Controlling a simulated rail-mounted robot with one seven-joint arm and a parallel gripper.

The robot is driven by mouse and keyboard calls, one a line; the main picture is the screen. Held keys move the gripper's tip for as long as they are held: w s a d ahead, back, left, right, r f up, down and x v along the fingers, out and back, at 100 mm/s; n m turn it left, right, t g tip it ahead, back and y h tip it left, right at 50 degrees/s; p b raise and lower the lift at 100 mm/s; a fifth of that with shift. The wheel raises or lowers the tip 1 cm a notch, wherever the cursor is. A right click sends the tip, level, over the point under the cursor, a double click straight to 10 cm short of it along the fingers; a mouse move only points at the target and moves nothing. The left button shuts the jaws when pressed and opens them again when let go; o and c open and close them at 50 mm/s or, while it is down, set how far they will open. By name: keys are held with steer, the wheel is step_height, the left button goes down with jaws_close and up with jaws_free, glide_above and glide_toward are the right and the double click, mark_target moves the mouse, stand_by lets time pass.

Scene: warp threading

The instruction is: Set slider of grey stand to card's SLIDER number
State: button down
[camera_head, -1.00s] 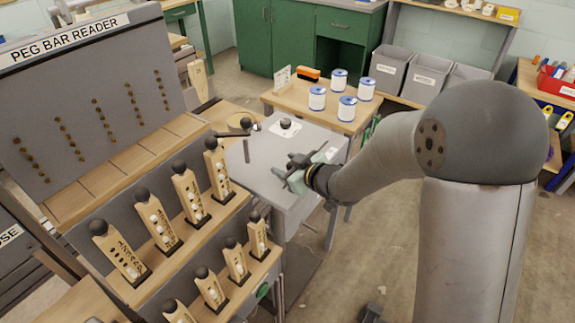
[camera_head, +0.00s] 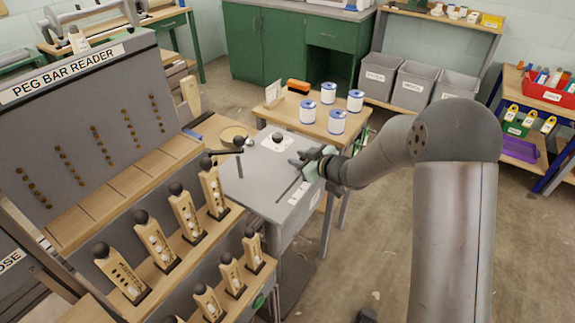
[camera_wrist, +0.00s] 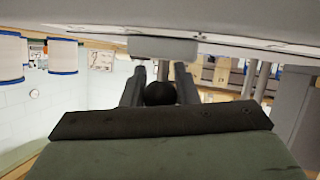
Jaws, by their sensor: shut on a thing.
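The grey stand (camera_head: 250,188) has a flat top with a round black knob (camera_head: 278,138) on a white plate and a lever with a dark ball (camera_head: 238,141) at its left. A dark slot (camera_head: 288,189) runs slantwise across the top near the right edge, beside a pale scale strip (camera_head: 301,192) too small to read. My gripper (camera_head: 305,163) is at the far right end of this slot. In the wrist view its fingers are shut on the black slider knob (camera_wrist: 160,93). A pale upright card (camera_head: 272,92) stands on the wooden table behind; its writing is unreadable.
The peg bar reader (camera_head: 88,120) and rows of wooden peg bars (camera_head: 186,212) stand on the left. Floor to the right is open.

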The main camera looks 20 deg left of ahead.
steer(key=shift+w+d, duration=0.2)
steer(key=shift+w, duration=0.6)
steer(key=c, duration=1.1)
jaws_free()
steer(key=shift+c, duration=0.2)
steer(key=shift+s+d, duration=0.1)
steer(key=v, duration=1.7)
steer(key=shift+d, duration=0.1)
